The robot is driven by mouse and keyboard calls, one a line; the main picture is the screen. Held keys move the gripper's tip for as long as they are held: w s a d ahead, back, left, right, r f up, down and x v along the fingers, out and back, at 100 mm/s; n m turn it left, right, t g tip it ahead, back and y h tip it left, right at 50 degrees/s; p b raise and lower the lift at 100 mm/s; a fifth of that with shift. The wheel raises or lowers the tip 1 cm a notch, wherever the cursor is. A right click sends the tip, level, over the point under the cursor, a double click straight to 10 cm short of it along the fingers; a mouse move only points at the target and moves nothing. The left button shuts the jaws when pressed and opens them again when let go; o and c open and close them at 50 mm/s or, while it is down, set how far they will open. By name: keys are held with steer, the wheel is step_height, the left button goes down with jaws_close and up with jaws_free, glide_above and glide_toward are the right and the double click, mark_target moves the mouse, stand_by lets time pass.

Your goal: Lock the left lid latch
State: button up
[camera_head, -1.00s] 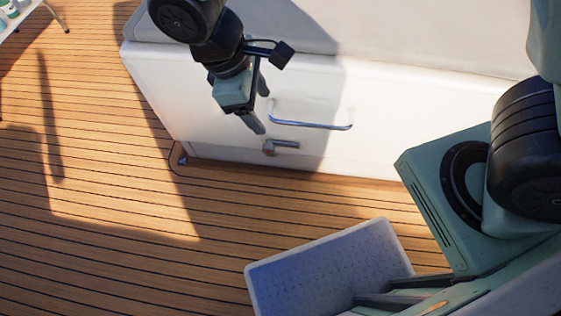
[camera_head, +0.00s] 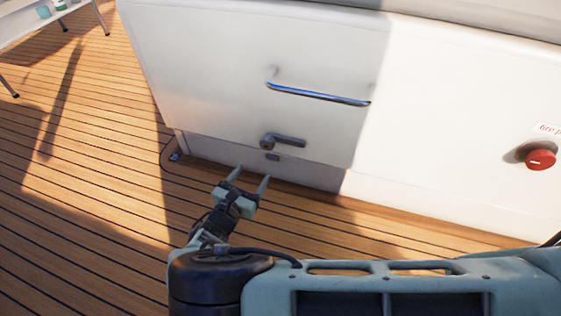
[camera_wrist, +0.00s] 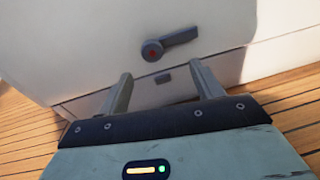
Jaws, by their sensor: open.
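The lid latch (camera_head: 284,141) is a small grey lever with a round hub bearing a red mark, low on the white locker front (camera_head: 220,70). Its lever points right, roughly level in the head view.
A chrome handle bar (camera_head: 318,94) is fixed above the latch. A red knob (camera_head: 540,159) projects from the locker front at the right. The plank deck (camera_head: 80,200) is clear at the left. A white table (camera_head: 50,20) stands at the upper left.

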mark_target(266, 145)
steer(key=shift+n+t+y, duration=0.7)
steer(key=shift+n+t, duration=0.1)
steer(key=shift+n, duration=0.1)
steer(key=f+b+x, duration=0.1)
steer(key=b+x, duration=0.1)
steer(key=x, duration=0.3)
steer(key=f+b+x, duration=0.1)
steer(key=b+x, duration=0.2)
steer(key=x, duration=0.2)
steer(key=f+b+x, duration=0.1)
steer(key=b+x, duration=0.1)
steer(key=x, duration=0.3)
steer(key=shift+w+a, duration=0.15)
steer(key=shift+a, duration=0.15)
steer(key=shift+w+d+r+b, duration=0.15)
steer(key=shift+w+r+b, duration=0.05)
steer(key=shift+w+b, duration=0.25)
steer(key=c, duration=1)
